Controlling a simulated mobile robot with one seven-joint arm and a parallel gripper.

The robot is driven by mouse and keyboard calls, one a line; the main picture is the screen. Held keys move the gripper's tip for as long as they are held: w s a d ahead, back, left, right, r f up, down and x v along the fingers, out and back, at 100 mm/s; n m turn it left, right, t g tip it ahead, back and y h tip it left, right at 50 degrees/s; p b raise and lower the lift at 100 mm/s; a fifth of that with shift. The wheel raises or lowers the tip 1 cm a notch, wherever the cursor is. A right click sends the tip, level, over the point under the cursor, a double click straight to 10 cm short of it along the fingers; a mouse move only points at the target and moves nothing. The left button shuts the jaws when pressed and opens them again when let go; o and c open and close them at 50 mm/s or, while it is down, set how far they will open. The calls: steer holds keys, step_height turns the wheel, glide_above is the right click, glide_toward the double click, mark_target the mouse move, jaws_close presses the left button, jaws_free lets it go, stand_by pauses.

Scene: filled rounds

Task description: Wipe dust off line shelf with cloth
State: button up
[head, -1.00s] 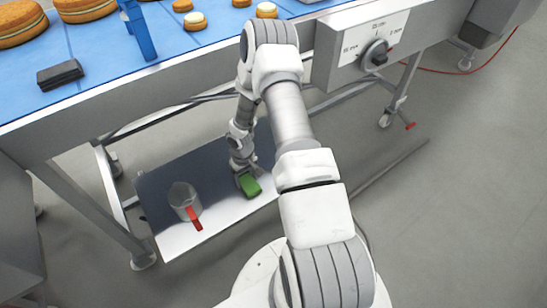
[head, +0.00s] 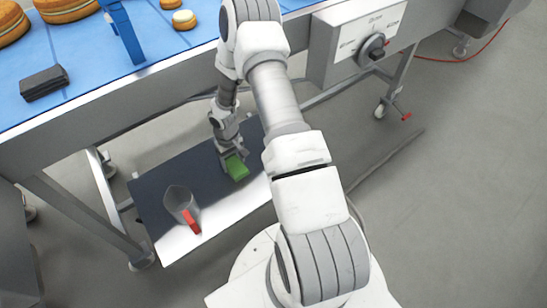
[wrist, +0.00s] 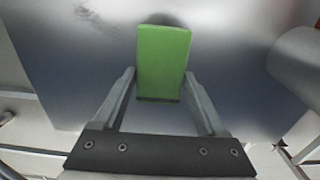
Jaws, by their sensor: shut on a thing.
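My gripper (head: 230,158) reaches down under the conveyor to the line shelf (head: 222,210), a flat metal shelf that is dark toward the back and bright along the front. It is shut on a green cloth (head: 237,168), which looks like a folded block. In the wrist view the cloth (wrist: 163,62) sits between the two fingers of my gripper (wrist: 160,95), over the grey shelf (wrist: 75,70). Whether the cloth touches the shelf is hard to tell. A faint dark smudge shows at the shelf's upper left in the wrist view.
The blue conveyor (head: 90,60) with biscuits runs above the shelf. A control box with a dial (head: 372,46) hangs on its side. Table legs flank the shelf.

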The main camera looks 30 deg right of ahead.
steer(key=shift+r+p, duration=1.1)
steer(key=shift+r, duration=1)
steer(key=shift+s+r, duration=0.1)
